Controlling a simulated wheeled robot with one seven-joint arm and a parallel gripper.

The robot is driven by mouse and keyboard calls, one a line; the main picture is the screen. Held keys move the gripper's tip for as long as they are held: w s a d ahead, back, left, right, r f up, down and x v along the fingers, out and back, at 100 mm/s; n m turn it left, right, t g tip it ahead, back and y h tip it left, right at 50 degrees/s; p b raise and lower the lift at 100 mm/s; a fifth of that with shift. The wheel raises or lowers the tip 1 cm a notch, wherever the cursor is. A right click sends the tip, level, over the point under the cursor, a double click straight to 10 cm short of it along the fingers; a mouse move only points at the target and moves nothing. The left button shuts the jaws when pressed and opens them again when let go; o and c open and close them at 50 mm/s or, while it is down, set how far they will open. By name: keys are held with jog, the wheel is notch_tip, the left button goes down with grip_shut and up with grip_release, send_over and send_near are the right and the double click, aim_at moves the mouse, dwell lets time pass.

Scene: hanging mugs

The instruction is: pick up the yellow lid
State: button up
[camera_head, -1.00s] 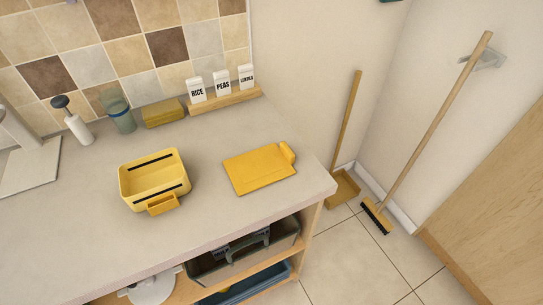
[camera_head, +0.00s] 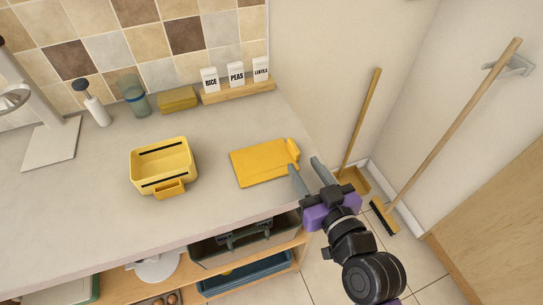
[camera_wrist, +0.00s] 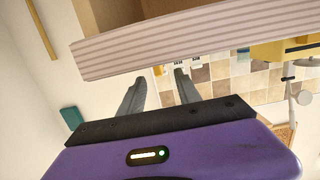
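The yellow lid (camera_head: 262,164) lies flat on the counter near its right end in the head view, with its raised tab at the right. My gripper (camera_head: 304,167) is open and empty, at the counter's front right corner, just right of the lid and apart from it as far as I can tell. Both spread fingers also show in the wrist view (camera_wrist: 160,78). A yellow piece (camera_wrist: 285,48) shows at the right of the wrist view; I cannot tell whether it is the lid or the box. The open yellow box (camera_head: 163,168) stands left of the lid.
The counter (camera_head: 215,215) is clear between box and lid. A yellow sponge-like block (camera_head: 178,98), a glass (camera_head: 133,95) and a rack of labelled packets (camera_head: 237,90) stand at the back. Shelves with a grey bin (camera_head: 245,240) lie below. A broom (camera_head: 450,130) leans right.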

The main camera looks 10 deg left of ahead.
aim_at(298, 155)
jog(key=x, duration=0.2)
jog(key=shift+w+a, duration=0.25)
jog(key=shift+a, duration=0.05)
jog(key=p+x, duration=0.1)
jog(key=x, duration=0.3)
jog(key=shift+w+d+r, duration=0.15)
jog(key=shift+w, duration=0.1)
jog(key=shift+w+a, duration=0.3)
jog(key=shift+w, duration=0.1)
grip_shut()
